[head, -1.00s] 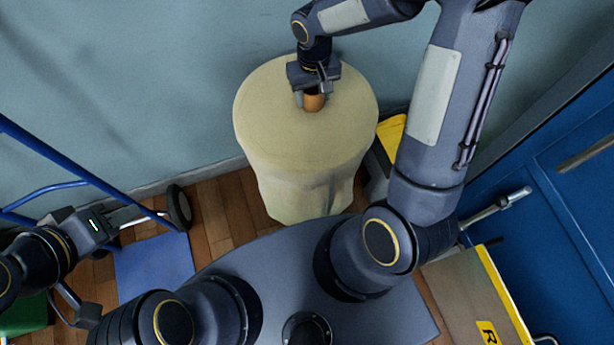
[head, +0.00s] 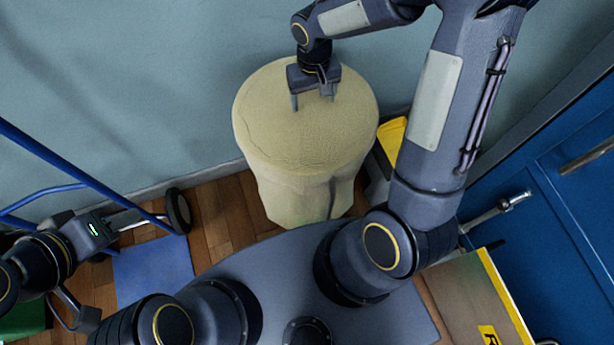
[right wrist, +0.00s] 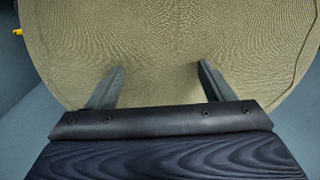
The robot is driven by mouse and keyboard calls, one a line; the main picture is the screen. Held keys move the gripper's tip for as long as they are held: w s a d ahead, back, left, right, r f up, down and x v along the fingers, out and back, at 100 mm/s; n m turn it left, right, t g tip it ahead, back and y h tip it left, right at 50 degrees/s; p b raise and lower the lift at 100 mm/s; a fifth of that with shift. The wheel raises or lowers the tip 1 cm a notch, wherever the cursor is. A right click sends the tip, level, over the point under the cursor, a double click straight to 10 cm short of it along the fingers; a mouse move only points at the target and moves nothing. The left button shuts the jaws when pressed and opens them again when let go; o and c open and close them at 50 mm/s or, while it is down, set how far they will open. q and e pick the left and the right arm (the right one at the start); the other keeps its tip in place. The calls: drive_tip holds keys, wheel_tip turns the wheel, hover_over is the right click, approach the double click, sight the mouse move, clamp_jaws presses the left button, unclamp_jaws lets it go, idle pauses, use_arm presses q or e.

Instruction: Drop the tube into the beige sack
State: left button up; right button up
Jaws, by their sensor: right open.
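The beige sack (head: 292,190) stands upright against the wall, a wide round shape in the upper middle of the head view. It also fills most of the right wrist view (right wrist: 160,35). My right gripper (head: 313,98) is over the sack's round top, fingers spread and pointing down. In the right wrist view the two fingers (right wrist: 160,75) are apart with nothing between them. The tube is not visible in either current view. My left gripper (head: 100,228) is at the lower left, far from the sack; its fingers are too unclear to judge.
A blue hand truck (head: 85,170) with a black wheel (head: 179,211) stands at the left. A yellow-edged box (head: 391,135) is just right of the sack. Blue cabinet doors (head: 570,190) are at the right. Some wooden floor (head: 225,215) is clear left of the sack.

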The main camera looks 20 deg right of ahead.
wheel_tip(320, 180, up, 7)
drive_tip(key=p, duration=0.1)
idle(0.6)
drive_tip(key=s+r+m+t+y, duration=0.1)
drive_tip(key=s+r+t+y, duration=0.3)
drive_tip(key=s, duration=0.6)
drive_tip(key=s+r+t, duration=0.1)
drive_tip(key=s+r, duration=0.4)
drive_tip(key=s, duration=0.5)
wheel_tip(320, 180, up, 16)
drive_tip(key=p, duration=1.6)
drive_tip(key=shift+s+a+r+t+p, duration=0.15)
drive_tip(key=shift+s+a+t+p, duration=0.15)
drive_tip(key=shift+s+a, duration=0.05)
